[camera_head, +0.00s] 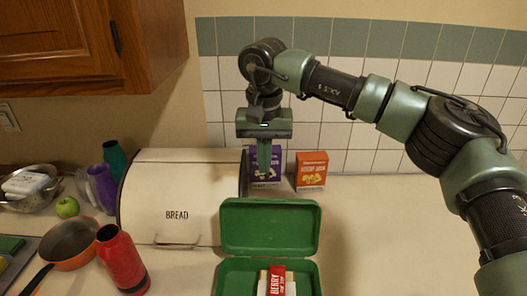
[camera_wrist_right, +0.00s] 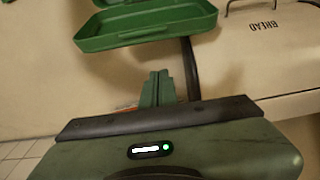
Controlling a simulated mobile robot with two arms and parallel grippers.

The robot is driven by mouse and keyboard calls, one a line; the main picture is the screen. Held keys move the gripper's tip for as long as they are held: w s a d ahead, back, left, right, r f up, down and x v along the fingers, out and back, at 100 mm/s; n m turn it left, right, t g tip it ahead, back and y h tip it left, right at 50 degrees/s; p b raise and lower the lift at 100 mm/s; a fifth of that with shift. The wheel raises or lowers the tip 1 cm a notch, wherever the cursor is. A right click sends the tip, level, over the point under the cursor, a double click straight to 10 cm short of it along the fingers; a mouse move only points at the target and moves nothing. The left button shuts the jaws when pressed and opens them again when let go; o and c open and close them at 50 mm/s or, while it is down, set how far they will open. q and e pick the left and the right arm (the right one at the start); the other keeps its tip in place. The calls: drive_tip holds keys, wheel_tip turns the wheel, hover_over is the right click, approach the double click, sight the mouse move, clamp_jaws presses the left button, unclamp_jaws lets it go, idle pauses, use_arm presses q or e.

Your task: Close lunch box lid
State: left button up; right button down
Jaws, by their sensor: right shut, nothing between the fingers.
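The green lunch box (camera_head: 228,275) stands on the counter at the bottom centre of the head view. Its lid (camera_head: 270,228) is open and stands up at the back of the box. A red-labelled berry packet (camera_head: 276,281) lies inside. My right gripper (camera_head: 265,172) is shut and empty, pointing down behind and above the lid, near the bread box's right side. In the right wrist view the shut fingers (camera_wrist_right: 157,87) point toward the lid (camera_wrist_right: 150,24), apart from it. My left gripper is not in view.
A cream bread box (camera_head: 180,190) stands left of the lid. Purple (camera_head: 266,165) and orange (camera_head: 311,170) cartons stand by the tiled wall. A red bottle (camera_head: 122,260) and an orange pan (camera_head: 69,243) are at left. The counter right of the lunch box is clear.

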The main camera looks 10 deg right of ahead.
drive_tip(key=shift+s+a+f+p, duration=0.2)
drive_tip(key=shift+s+f+p, duration=0.7)
drive_tip(key=shift+f, duration=0.1)
drive_tip(key=shift+s+a+f+p, duration=0.2)
drive_tip(key=shift+s+f+p, duration=0.6)
drive_tip(key=shift+f, duration=0.2)
drive_tip(key=shift+f, duration=0.1)
